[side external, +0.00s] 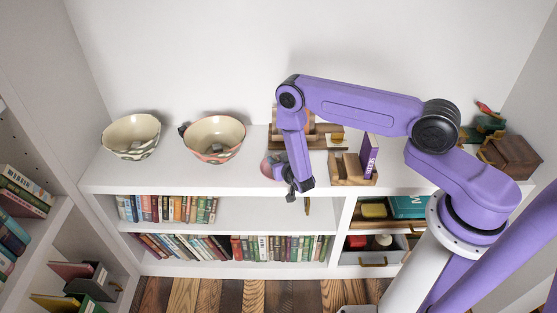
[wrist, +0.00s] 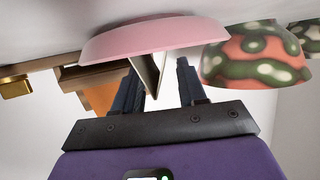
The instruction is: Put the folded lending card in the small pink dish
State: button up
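The small pink dish (wrist: 150,38) fills the upper middle of the wrist view, which is upside down. In the side view the dish (side external: 267,166) stands near the shelf's front edge, partly hidden by my arm. The folded card (wrist: 149,72) shows as a pale V-shape with a dark face, against the dish's rim. I cannot tell whether it is inside the dish or just in front. My gripper (wrist: 157,78) is open, its dark fingers wide apart. The card is near the left finger, with a gap to the right one. In the side view my gripper (side external: 291,194) is beside the dish; the card cannot be made out.
Two patterned bowls (side external: 131,136) (side external: 214,138) stand left of the dish. A wooden organiser (side external: 351,170) with a purple box (side external: 369,155) stands to the right, and wooden items (side external: 318,135) behind. Books fill the shelf below. The far left shelf top is clear.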

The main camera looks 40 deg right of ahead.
jog(key=shift+r, duration=0.1)
jog(key=shift+r, duration=0.35)
jog(key=v, duration=1.2)
jog(key=w+a+r+g+y, duration=0.2)
jog(key=a+y, duration=0.1)
jog(key=a, duration=0.3)
jog(key=s+a+r+n+g+y, duration=0.5)
jog(key=s+a+r+n+g, duration=0.15)
jog(key=s+a+r, duration=0.35)
jog(key=s+d+r+n+g+h, duration=0.1)
jog(key=s+d+r+n, duration=0.4)
jog(key=s, duration=0.5)
jog(key=s+d+r+n+g+h, duration=0.1)
jog(key=s+d+r+n+g, duration=0.2)
jog(key=s+d+r+n, duration=0.2)
jog(key=s+d+r, duration=0.2)
jog(key=s+r, duration=0.2)
jog(key=shift+s+d+h, duration=0.3)
jog(key=shift+s+d, duration=0.05)
jog(key=shift+s, duration=0.05)
jog(key=shift+r+n, duration=0.15)
jog(key=shift+n, duration=0.1)
